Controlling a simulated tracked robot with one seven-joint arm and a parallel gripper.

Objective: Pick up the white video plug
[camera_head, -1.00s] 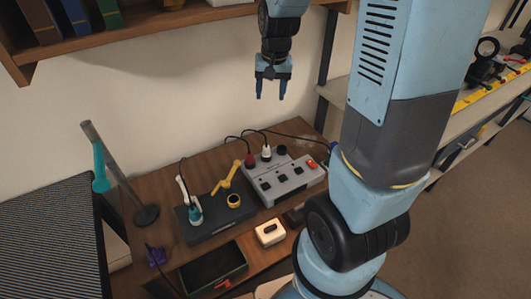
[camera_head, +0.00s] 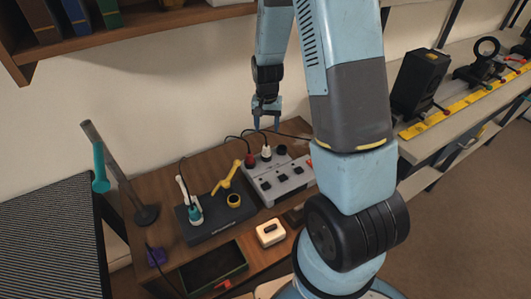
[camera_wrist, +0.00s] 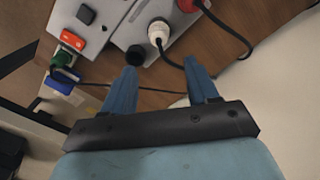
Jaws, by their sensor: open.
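The white video plug (camera_head: 266,152) stands in the top of the grey switch box (camera_head: 290,182), with a black cable running from it. In the wrist view the white plug (camera_wrist: 158,33) lies beyond the fingertips, roughly in line with the gap between them. My gripper (camera_head: 266,125) hangs fingers down above the back of the box, clear of the plug. In the wrist view my gripper (camera_wrist: 160,76) shows its two blue fingers apart with nothing between them.
A red plug (camera_head: 250,160) and a black knob (camera_head: 282,150) flank the white plug closely. A dark console (camera_head: 215,225) with a yellow lever (camera_head: 226,178) stands left of the box. A white block (camera_head: 270,233) sits in front.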

